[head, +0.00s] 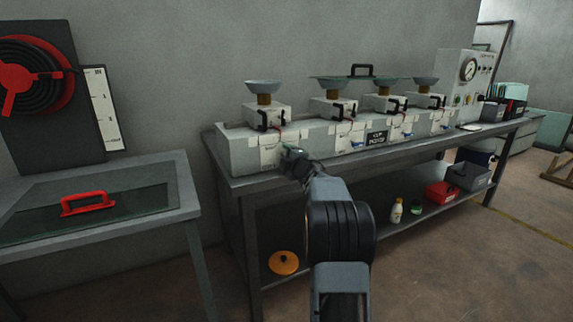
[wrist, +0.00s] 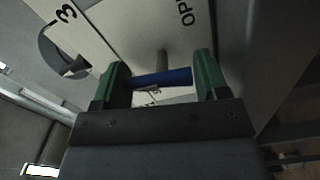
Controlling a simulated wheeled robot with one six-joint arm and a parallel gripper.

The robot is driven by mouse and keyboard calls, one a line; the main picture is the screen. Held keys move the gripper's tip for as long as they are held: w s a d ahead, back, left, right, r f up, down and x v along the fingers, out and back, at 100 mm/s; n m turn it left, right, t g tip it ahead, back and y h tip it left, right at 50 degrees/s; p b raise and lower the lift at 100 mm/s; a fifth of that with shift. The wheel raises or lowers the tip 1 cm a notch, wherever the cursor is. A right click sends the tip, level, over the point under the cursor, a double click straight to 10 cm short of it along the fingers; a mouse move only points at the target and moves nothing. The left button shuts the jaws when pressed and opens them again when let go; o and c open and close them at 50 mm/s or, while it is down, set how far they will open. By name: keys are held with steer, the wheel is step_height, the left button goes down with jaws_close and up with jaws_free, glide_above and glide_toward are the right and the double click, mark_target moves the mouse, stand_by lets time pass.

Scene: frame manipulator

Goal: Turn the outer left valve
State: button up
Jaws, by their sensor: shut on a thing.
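The valve bench unit (head: 240,155) is a long pale box on the grey workbench. My gripper (head: 288,151) is at the front face of its leftmost station and covers the outer left valve in the head view. In the wrist view, my gripper (wrist: 161,75) has green fingers, one on each end of the blue valve handle (wrist: 165,78). The handle spans the gap between them, and the gripper is shut on it. A grey stem (wrist: 162,58) stands behind the handle. A label with partly visible letters "OP" (wrist: 187,18) is beside it.
Other blue valves (head: 356,145) line the unit to the right. Funnels (head: 263,88) stand on top. A side table (head: 95,195) with a red handle (head: 88,203) is at left. A gap of floor separates it from the workbench (head: 235,184).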

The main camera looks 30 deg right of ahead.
steer(key=shift+f+n+b, duration=0.1)
steer(key=shift+n+b, duration=0.5)
steer(key=shift+n, duration=0.5)
steer(key=o, duration=0.9)
steer(key=s+a, duration=0.2)
steer(key=s, duration=1.1)
steer(key=shift+s, duration=0.35)
